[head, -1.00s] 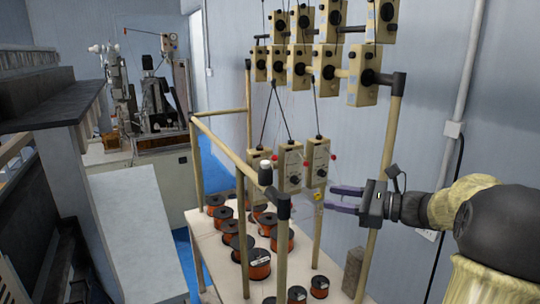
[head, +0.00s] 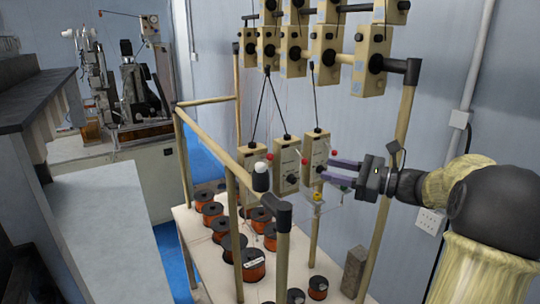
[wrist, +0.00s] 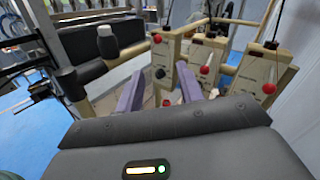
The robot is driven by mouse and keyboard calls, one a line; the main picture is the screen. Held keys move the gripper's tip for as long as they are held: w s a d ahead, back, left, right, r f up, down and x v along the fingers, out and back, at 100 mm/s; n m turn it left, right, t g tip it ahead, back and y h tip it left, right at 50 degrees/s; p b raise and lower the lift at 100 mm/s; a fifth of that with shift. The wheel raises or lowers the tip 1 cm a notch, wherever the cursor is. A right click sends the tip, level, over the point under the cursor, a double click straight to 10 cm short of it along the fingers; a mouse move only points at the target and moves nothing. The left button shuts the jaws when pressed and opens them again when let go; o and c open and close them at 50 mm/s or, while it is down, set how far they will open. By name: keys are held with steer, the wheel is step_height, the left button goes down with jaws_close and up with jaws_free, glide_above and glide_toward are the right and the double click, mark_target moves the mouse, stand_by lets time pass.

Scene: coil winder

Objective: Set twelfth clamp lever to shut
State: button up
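Several beige boxes with black knobs hang on the wooden frame. I cannot tell which lever is the twelfth. In the head view, the lower row holds a left box (head: 252,168), a middle box (head: 287,166) and a right box (head: 315,156), with small red balls beside them. In the wrist view, red balls show on a left box (wrist: 157,38), a middle box (wrist: 204,70) and a right box (wrist: 268,88). My gripper (head: 325,171) is open, with purple fingers, at the right box's lower right. Contact cannot be told. The fingers also show in the wrist view (wrist: 161,70).
A frame post (head: 396,150) stands close behind my gripper. Orange wire spools (head: 255,265) crowd the table (head: 188,222) below. An upper row of boxes (head: 325,52) hangs above. A white-topped shaker-like part (head: 261,178) sits on the front rail.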

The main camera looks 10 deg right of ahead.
mark_target(270, 156)
steer(key=p+x, duration=0.7)
steer(key=x, duration=1)
steer(key=shift+a, duration=0.25)
steer(key=shift+s, duration=0.1)
jaws_close()
